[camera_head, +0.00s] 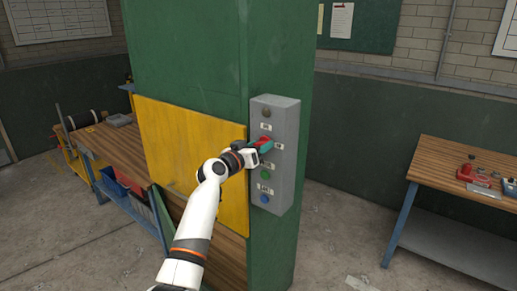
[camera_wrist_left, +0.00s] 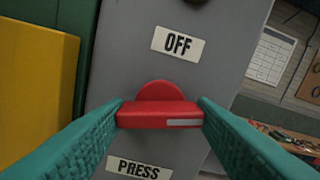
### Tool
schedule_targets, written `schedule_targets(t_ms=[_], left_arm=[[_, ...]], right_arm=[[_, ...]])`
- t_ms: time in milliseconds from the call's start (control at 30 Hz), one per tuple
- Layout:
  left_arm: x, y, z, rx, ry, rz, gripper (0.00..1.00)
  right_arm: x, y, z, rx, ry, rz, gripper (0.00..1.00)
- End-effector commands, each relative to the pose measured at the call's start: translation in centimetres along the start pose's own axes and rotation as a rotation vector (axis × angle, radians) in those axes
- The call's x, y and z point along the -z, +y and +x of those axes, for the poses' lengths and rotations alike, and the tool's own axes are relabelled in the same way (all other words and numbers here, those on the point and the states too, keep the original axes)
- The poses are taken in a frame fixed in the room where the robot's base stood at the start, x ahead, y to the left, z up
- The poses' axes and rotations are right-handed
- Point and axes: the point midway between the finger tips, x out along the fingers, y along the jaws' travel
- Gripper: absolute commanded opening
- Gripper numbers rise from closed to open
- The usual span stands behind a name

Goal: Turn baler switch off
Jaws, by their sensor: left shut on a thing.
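The red baler switch (camera_head: 265,141) is on a grey control box (camera_head: 285,170) fixed to a green pillar. In the left wrist view the red switch (camera_wrist_left: 160,112) sits between an OFF label (camera_wrist_left: 178,43) above and a PRESS label (camera_wrist_left: 139,168) below. A white mark shows at the right end of its bar. My left gripper (camera_head: 262,147) is at the switch, its teal fingers on both ends of the red bar, shut on it; these fingers (camera_wrist_left: 160,116) also show in the left wrist view. My right gripper is not in view.
Below the switch are a green button (camera_head: 265,174) and a blue button (camera_head: 264,198); a dark knob (camera_head: 266,113) is above. A yellow panel (camera_head: 190,160) is left of the box. A wooden workbench (camera_head: 470,180) stands right, with open floor between.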

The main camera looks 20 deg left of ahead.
Motion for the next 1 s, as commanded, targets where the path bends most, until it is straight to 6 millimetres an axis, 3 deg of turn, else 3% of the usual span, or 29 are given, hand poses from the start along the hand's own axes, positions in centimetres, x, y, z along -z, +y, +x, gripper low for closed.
schedule_targets(t_ms=[467,1000], left_arm=[[-0.2,0.0,0.0,0.0,-0.002,-0.453,0.28],[-0.3,0.0,0.0,0.0,-0.002,-0.96,0.28]], right_arm=[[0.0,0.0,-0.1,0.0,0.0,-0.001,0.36],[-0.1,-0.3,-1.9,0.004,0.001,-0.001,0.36]])
